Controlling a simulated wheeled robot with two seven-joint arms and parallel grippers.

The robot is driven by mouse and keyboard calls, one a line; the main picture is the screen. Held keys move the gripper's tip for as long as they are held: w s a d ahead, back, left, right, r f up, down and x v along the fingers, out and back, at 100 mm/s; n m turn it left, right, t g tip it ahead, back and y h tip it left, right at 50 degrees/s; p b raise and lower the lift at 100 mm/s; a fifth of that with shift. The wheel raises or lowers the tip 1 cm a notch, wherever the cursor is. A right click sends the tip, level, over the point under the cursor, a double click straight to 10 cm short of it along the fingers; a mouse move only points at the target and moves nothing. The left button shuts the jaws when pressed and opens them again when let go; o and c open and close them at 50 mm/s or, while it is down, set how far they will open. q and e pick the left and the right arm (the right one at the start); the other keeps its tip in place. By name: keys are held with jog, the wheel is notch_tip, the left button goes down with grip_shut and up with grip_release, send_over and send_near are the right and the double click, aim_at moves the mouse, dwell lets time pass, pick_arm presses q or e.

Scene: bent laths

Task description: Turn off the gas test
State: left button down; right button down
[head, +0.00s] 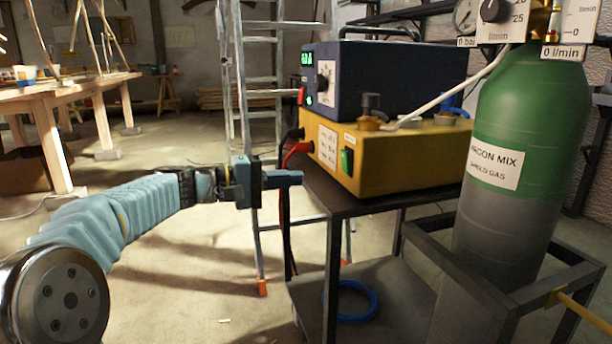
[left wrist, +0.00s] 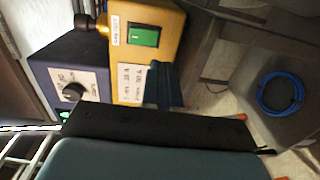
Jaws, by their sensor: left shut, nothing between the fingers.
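The yellow box (head: 400,158) stands on the cart with a green rocker switch (head: 347,160) on its front, a small label above it. The switch also shows in the left wrist view (left wrist: 143,35), beside a small label (left wrist: 115,29). I cannot tell which side of the rocker is pressed in. My left gripper (head: 298,178) is shut and empty, to the left of the box front and a little lower than the switch. In the left wrist view its fingers (left wrist: 165,85) point toward the box, apart from the switch. My right gripper is out of view.
A dark blue unit (head: 385,80) with a knob sits on the yellow box. Red and black cables (head: 297,149) plug in left of the switch. A green and grey gas cylinder (head: 530,130) stands right, with a "0 l/min" tag (head: 563,52). A ladder (head: 240,90) stands behind my gripper.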

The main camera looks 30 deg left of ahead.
pick_arm(q)
jog(key=v, duration=0.3)
jog(key=f+v, duration=0.1)
jog(key=v, duration=0.1)
jog(key=shift+s, duration=0.1)
jog(key=shift+a, duration=0.1)
dwell(0.4)
